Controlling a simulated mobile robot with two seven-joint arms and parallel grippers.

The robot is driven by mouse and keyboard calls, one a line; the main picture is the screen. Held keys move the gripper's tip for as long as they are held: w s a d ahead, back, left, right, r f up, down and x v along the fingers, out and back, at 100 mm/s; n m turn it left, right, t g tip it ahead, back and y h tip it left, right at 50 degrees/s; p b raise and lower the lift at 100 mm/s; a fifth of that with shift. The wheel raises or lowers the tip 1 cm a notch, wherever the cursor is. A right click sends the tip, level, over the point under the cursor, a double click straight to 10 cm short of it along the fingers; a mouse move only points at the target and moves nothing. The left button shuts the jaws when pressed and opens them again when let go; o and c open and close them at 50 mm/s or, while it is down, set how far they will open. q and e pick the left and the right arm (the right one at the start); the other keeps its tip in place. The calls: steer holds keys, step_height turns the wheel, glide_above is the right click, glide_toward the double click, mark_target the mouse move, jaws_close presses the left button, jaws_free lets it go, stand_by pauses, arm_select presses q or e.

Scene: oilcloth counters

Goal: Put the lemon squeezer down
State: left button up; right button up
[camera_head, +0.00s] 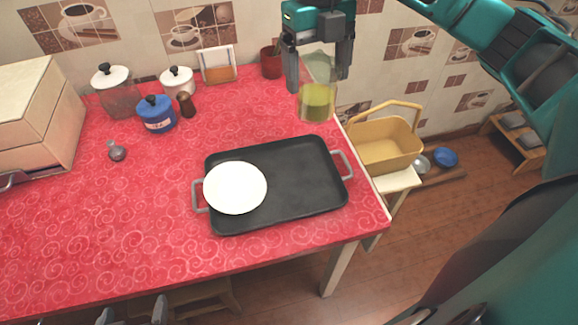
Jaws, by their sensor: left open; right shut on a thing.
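My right gripper (318,78) points down near the back right of the counter. It is shut on a see-through, yellow-green vessel, which I take to be the lemon squeezer (317,100). The squeezer is upright between the fingers, behind the black tray (300,185). I cannot tell whether its base touches the cloth or hangs just above it. The tray has grey handles and carries a white round plate (235,188) on its left half. My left gripper (133,314) is open at the bottom edge, in front of the counter, with only its fingertips in view.
A yellow basket (385,150) stands right, beyond the edge.

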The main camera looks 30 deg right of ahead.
mark_target(311, 101)
step_height(311, 101, down, 20)
steer(key=b, duration=0.3)
steer(key=shift+r, duration=0.2)
steer(key=shift+f, duration=0.15)
steer(key=o, duration=1)
steer(key=shift+o, duration=0.2)
steer(key=r, duration=0.4)
steer(key=w+r+p, duration=0.1)
steer(key=r, duration=0.7)
steer(key=shift+w+r+p, duration=0.1)
steer(key=shift+w+p, duration=0.05)
steer(key=shift+p, duration=0.25)
